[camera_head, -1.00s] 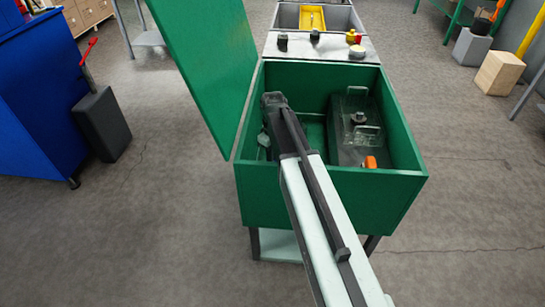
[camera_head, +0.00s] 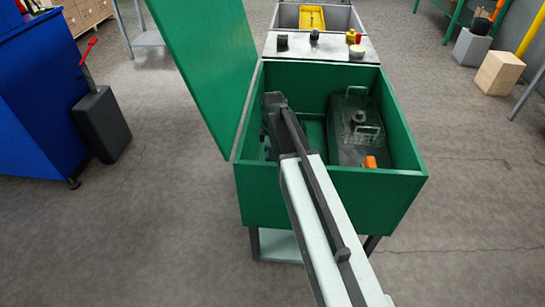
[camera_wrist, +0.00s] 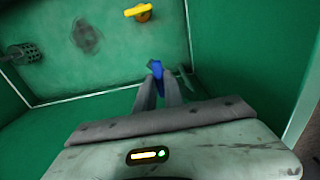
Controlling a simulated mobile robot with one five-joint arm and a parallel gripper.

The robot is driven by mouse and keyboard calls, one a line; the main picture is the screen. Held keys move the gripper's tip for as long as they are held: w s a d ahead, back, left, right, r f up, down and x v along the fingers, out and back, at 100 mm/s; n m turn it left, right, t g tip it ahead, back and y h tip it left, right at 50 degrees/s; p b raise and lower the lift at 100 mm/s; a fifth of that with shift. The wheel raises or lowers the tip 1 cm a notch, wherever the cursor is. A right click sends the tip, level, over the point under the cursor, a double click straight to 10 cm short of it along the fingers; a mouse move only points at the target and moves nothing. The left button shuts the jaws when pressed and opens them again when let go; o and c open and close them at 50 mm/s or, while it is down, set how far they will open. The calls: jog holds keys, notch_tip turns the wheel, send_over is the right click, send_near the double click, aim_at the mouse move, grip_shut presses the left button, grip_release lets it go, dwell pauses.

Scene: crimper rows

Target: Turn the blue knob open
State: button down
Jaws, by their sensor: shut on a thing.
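The blue knob (camera_wrist: 154,65) shows in the wrist view near the bottom of the green box, between the tips of my gripper (camera_wrist: 160,76). My gripper is shut on it. Only the knob's upper part shows past the fingers, so its exact turn is hard to read. In the head view my arm reaches down into the left part of the open green box (camera_head: 310,205), and it hides the blue knob and the fingertips.
A yellow knob (camera_wrist: 139,12) sits beyond the blue one, with a dark perforated cylinder (camera_wrist: 22,52) at left. In the head view a dark lidded block (camera_head: 357,125) and an orange piece (camera_head: 370,162) fill the box's right side. The green lid (camera_head: 205,60) stands open at left.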

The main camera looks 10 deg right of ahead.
dwell(0.4)
jog(key=c, duration=1.4)
grip_release()
jog(key=shift+c, duration=0.2)
notch_tip(320, 180, up, 8)
jog(key=p, duration=0.8)
jog(key=shift+f, duration=0.1)
